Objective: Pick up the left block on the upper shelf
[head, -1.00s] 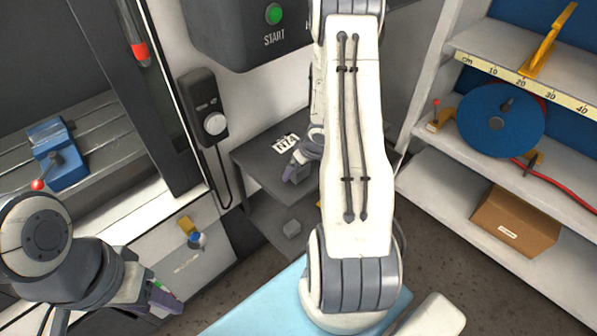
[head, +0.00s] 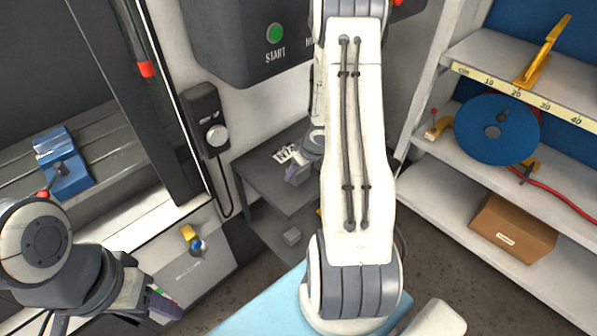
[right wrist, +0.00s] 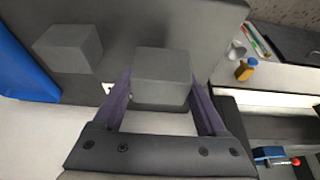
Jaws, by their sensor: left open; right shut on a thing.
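A grey block (right wrist: 162,72) stands between the two fingers of my right gripper (right wrist: 165,100) in the right wrist view, and the gripper is shut on it. A second grey block (right wrist: 68,48) sits on the dark upper shelf (right wrist: 120,20), to the left in that view and apart from the held one. In the head view my right gripper (head: 299,172) is at the dark shelf unit (head: 255,175), beside the N74 label; the blocks there are hidden. I cannot tell whether the held block touches the shelf. My left gripper (head: 160,302) is open and empty at lower left.
A control pendant (head: 207,120) hangs left of the unit. A blue vise (head: 64,165) stands at far left. White shelves (head: 440,185) with a blue disc (head: 497,130) and cardboard box (head: 512,228) are at right.

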